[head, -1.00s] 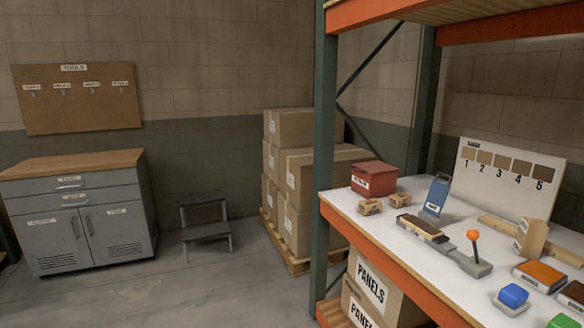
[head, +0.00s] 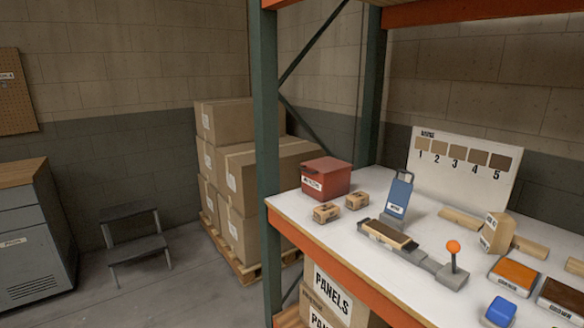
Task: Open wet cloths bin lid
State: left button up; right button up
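A red box-shaped bin (head: 325,180) with a closed lid and a small white label stands at the left end of the white rack shelf. Its label is too small to read, so I cannot tell for sure that it is the wet cloths bin. Neither of my grippers shows in the head view.
On the shelf (head: 290,203) stand two small cardboard boxes (head: 327,212), a blue holder (head: 397,195), a lever device (head: 452,262), a numbered board (head: 465,170) and coloured pads (head: 515,275). A green rack post (head: 265,150) rises at the shelf's left end.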

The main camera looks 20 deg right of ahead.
aim_at(326, 165)
jog(key=z, duration=0.4)
jog(key=i, duration=0.7)
jog(key=z, duration=0.55)
